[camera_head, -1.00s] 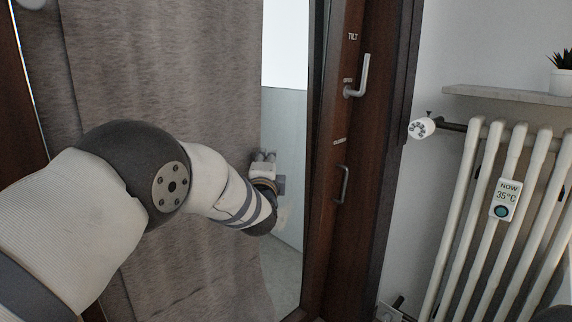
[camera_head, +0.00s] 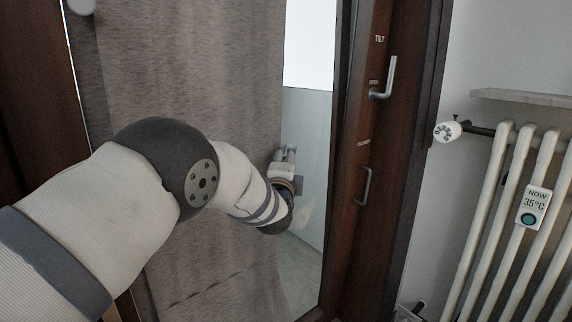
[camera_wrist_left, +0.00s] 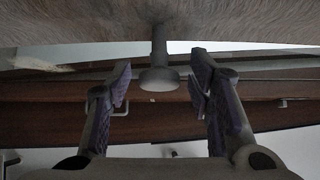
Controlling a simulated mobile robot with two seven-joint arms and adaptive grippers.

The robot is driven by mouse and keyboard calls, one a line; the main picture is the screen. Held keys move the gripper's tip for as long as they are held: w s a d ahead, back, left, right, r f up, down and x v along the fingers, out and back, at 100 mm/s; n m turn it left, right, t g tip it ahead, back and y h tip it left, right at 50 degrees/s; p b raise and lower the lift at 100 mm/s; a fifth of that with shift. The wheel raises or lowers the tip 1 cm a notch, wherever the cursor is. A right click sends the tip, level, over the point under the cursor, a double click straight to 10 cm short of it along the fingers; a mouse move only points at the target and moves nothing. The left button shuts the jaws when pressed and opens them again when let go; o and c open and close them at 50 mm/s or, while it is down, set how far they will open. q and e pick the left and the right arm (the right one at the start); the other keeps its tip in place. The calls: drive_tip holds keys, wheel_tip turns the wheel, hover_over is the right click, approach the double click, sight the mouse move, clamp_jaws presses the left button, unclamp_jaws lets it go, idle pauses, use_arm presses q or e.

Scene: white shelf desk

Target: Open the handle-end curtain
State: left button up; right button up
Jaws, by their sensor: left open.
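The grey-brown curtain (camera_head: 225,65) hangs across the left and middle of the head view. Its right edge stops short of the dark wooden frame (camera_head: 380,140), leaving a strip of glass bare. That frame carries a lever handle (camera_head: 387,78) and a lower pull handle (camera_head: 365,187). My left gripper (camera_head: 287,154) is by the curtain's right edge, partly hidden by its wrist. In the left wrist view my left gripper (camera_wrist_left: 160,85) is open. A grey stem with a flared end (camera_wrist_left: 158,76) shows between the fingers, with curtain fabric (camera_wrist_left: 80,22) above. Contact is unclear. My right gripper is out of view.
My left arm covers part of the curtain.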

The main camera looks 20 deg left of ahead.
use_arm(q)
drive_tip(key=s+d, duration=0.2)
drive_tip(key=s, duration=1)
drive_tip(key=s+a+f+n+g, duration=0.25)
drive_tip(key=s+f, duration=0.35)
drive_tip(key=f, duration=0.3)
drive_tip(key=s+a+f+n+g+h+p, duration=0.15)
drive_tip(key=s+f+g, duration=0.25)
drive_tip(key=s+f, duration=0.45)
drive_tip(key=s+a+f+n+g, duration=0.2)
drive_tip(key=s+f+n+g, duration=0.15)
drive_tip(key=f, duration=0.75)
drive_tip(key=s+f+n+g, duration=0.2)
drive_tip(key=s+n+g, duration=0.1)
drive_tip(key=s, duration=0.9)
drive_tip(key=s+f+n+g+h, duration=0.1)
drive_tip(key=s+f+n+g, duration=0.1)
drive_tip(key=s, duration=1.1)
drive_tip(key=s+f+n+g, duration=0.3)
drive_tip(key=s+g, duration=0.3)
drive_tip(key=s, duration=0.6)
drive_tip(key=shift+s+n+p, duration=0.25)
drive_tip(key=shift+n+p, duration=0.1)
drive_tip(key=shift+n, duration=0.5)
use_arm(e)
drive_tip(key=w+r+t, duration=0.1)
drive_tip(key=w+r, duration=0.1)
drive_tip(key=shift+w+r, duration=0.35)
